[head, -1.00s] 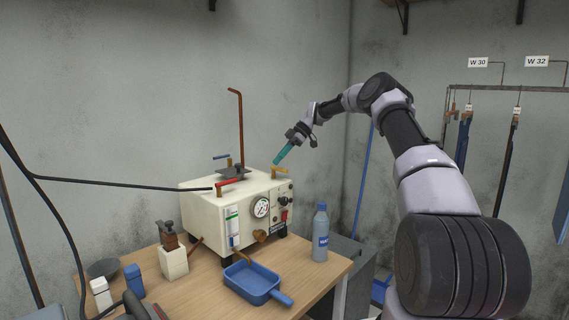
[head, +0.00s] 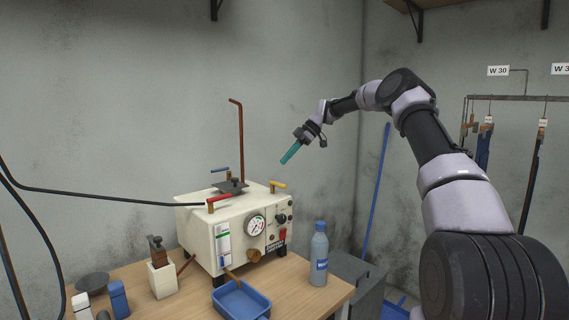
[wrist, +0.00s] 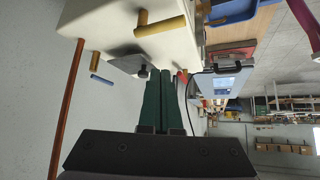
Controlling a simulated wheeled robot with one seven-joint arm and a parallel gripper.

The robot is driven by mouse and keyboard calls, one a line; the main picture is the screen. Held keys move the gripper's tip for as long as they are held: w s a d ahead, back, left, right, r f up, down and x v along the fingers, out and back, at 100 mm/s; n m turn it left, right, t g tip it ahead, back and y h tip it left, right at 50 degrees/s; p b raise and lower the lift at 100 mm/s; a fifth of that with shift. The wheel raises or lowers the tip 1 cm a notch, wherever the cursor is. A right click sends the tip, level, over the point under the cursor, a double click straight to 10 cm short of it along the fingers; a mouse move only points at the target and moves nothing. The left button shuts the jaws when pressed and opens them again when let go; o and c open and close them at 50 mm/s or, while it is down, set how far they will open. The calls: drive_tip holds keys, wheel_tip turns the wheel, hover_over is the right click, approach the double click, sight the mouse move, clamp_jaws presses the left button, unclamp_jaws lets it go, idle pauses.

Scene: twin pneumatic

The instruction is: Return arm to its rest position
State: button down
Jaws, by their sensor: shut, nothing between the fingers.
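My arm reaches in from the right in the head view. My gripper (head: 290,153), with teal fingers, is shut and empty. It hangs in the air above and behind the right end of the cream machine (head: 232,241), apart from it. In the wrist view my gripper (wrist: 164,82) shows its two green fingers side by side, with the cream machine (wrist: 195,35) beyond them, turned on its side.
The machine has a red lever (head: 219,203), a yellow lever (head: 278,185) and a tall brown rod (head: 240,145). A blue tray (head: 243,317) and a water bottle (head: 319,255) stand on the wooden table (head: 200,297). Air left of my arm is clear.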

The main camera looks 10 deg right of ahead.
drive_tip(key=s+d+r+m+t+h, duration=0.1)
drive_tip(key=s+r+m+t+h, duration=0.15)
drive_tip(key=s+r+m, duration=0.55)
drive_tip(key=s+d+r+m+t+h, duration=0.1)
drive_tip(key=s+r+m+h, duration=0.3)
drive_tip(key=s, duration=0.9)
drive_tip(key=s+d+m+t, duration=0.1)
drive_tip(key=s+d+m, duration=0.2)
drive_tip(key=s, duration=0.5)
drive_tip(key=s+d+m+t, duration=0.2)
drive_tip(key=s+m, duration=0.3)
drive_tip(key=s, duration=0.4)
drive_tip(key=s+d+m+t, duration=0.2)
drive_tip(key=s+d, duration=0.3)
drive_tip(key=s, duration=0.3)
drive_tip(key=shift+s+m, duration=0.2)
drive_tip(key=shift+m, duration=0.7)
drive_tip(key=c, duration=1.5)
unclamp_jaws()
drive_tip(key=shift+c, duration=0.2)
